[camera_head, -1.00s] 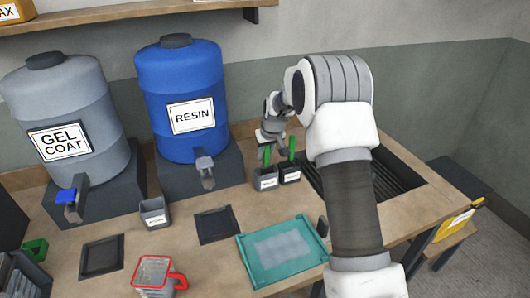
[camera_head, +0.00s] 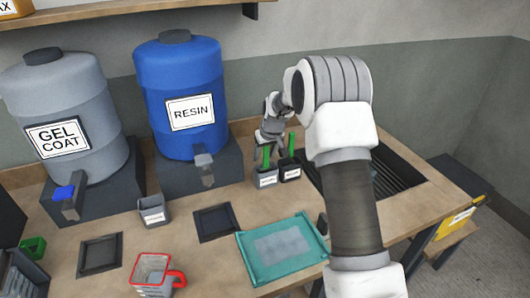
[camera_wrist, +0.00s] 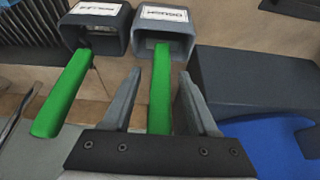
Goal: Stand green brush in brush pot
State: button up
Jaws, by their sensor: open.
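Two small pots with labels stand side by side at the back of the bench, a grey one (camera_head: 265,180) and a darker one (camera_head: 290,172). A green brush stands in each: one (camera_head: 266,156) in the grey pot and another (camera_head: 291,145) in the darker pot. In the wrist view, my gripper (camera_wrist: 160,76) is open, with one finger on each side of a green brush handle (camera_wrist: 160,105). Gaps show beside the handle. That brush's pot (camera_wrist: 165,45) is beyond the fingertips. The other brush (camera_wrist: 62,95) and pot (camera_wrist: 100,15) are to the left. The pot labels are hard to read.
The blue resin drum (camera_head: 180,85) on its dark stand (camera_head: 220,165) is close left of the pots. A recessed grate (camera_head: 395,175) lies to their right. An empty-looking grey cup (camera_head: 153,210), teal tray (camera_head: 285,250) and red-rimmed jug (camera_head: 152,275) stand nearer the front.

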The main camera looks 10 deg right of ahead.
jog(key=v, duration=1.7)
jog(key=shift+r+b, duration=0.2)
jog(key=shift+b, duration=0.2)
jog(key=s+a+r+m, duration=0.1)
jog(key=s+r, duration=0.3)
jog(key=s, duration=0.6)
jog(key=s+r, duration=0.4)
jog(key=s, duration=0.5)
jog(key=s+f, duration=0.1)
jog(key=s, duration=0.7)
jog(key=s+f+m+t, duration=0.1)
jog(key=s+f, duration=0.1)
jog(key=s, duration=0.7)
jog(key=shift+f+h, duration=0.25)
jog(key=shift+h, duration=0.15)
